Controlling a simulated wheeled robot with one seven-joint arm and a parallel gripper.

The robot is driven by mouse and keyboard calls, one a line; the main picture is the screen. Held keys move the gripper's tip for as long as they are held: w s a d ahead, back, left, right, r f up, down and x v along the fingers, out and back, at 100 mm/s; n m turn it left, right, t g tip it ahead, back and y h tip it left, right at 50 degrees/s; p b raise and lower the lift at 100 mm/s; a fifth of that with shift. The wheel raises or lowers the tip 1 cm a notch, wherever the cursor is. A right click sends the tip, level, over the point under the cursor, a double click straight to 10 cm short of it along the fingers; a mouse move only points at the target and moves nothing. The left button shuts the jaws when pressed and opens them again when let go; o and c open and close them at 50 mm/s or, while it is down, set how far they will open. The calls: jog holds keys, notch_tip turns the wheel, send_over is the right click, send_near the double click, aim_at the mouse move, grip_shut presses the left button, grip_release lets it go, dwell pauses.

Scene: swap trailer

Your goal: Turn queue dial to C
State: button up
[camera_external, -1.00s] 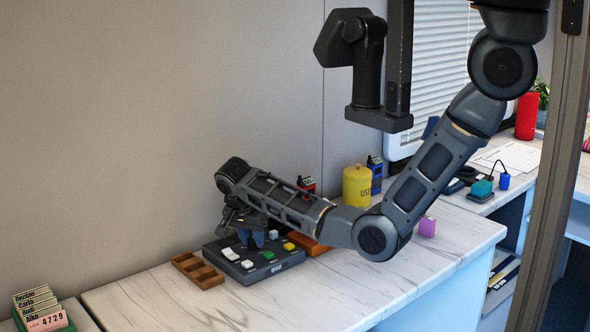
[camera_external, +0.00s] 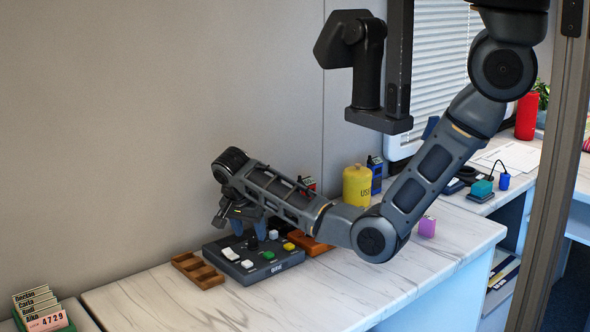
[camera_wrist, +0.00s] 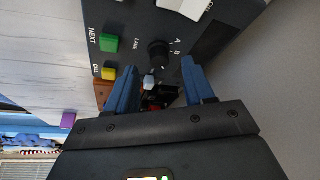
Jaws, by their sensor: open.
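The queue dial is a dark round knob (camera_wrist: 159,52) on the black control panel (camera_wrist: 130,22) in the wrist view, with the letters A and B beside it. A letter C is not readable, and I cannot tell where the dial points. The knob also shows on the panel (camera_external: 284,264) in the external view. My gripper (camera_wrist: 160,68) is open, with its blue fingers spread apart and the knob beyond the gap between them. In the external view my gripper (camera_external: 241,222) is above the panel, with nothing in it.
The panel also has a green button (camera_wrist: 110,43), a yellow button (camera_wrist: 108,73) and white buttons. A brown wooden tray (camera_external: 198,270) lies left of the panel. A yellow canister (camera_external: 357,187) stands behind my arm. The marble counter in front is clear.

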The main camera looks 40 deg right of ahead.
aim_at(253, 239)
jog(key=v, duration=0.5)
jog(key=shift+o, duration=0.2)
jog(key=shift+w+d+n+g+y+p, duration=0.2)
jog(key=shift+w+d+n+g+y, duration=0.15)
jog(key=shift+d+y, duration=0.2)
jog(key=shift+w+d+n+g+y+p, duration=0.25)
jog(key=shift+d+n+g+y, duration=0.1)
jog(key=shift+d+n+y, duration=0.15)
jog(key=shift+w+d+r+n+g+y, duration=0.1)
jog(key=shift+w+d+n+g+y, duration=0.15)
jog(key=shift+d+n+g+y, duration=0.35)
jog(key=shift+a+f+y, duration=0.15)
jog(key=shift+f+y, duration=0.1)
notch_tip(253, 239, down, 7)
jog(key=shift+f+p, duration=0.15)
jog(key=shift+p, duration=0.3)
jog(key=shift+c, duration=0.3)
